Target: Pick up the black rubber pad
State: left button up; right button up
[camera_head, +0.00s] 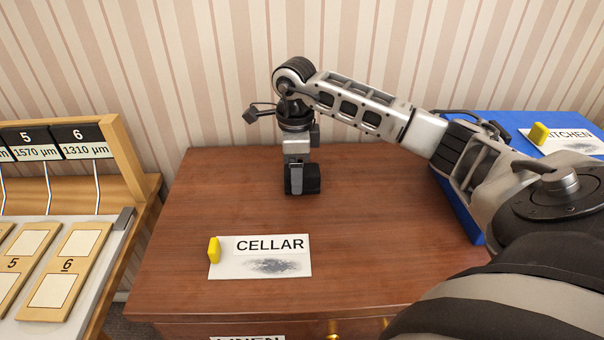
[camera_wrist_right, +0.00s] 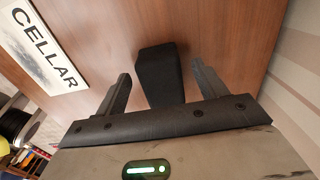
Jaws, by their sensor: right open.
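The black rubber pad (camera_wrist_right: 160,76) is a dark block on the brown wooden top. In the right wrist view it lies between the two fingers of my right gripper (camera_wrist_right: 163,76), with a gap on each side. The fingers are open and hold nothing. In the head view my right gripper (camera_head: 296,182) points down at the wooden top, and the dark pad (camera_head: 313,179) shows beside its finger, partly hidden. My left gripper is in neither view.
A white CELLAR card (camera_head: 262,262) with a yellow clip (camera_head: 214,250) lies in front on the wooden top (camera_head: 375,240). A blue surface (camera_head: 500,122) with a KITCHEN card (camera_head: 570,140) is at right. A wooden rack (camera_head: 125,160) with numbered tags stands left. A striped wall is behind.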

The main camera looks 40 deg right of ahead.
jog(key=shift+f, duration=0.9)
jog(key=c, duration=1.1)
jog(key=shift+r, duration=0.15)
jog(key=shift+r, duration=0.6)
jog(key=s+r+b, duration=0.1)
jog(key=s+r, duration=0.3)
jog(key=s+r+b, duration=0.1)
jog(key=s+r, duration=0.2)
jog(key=s, duration=0.2)
jog(key=s+r+b, duration=0.1)
jog(key=s+r, duration=0.3)
jog(key=s, duration=0.1)
jog(key=shift+r, duration=0.3)
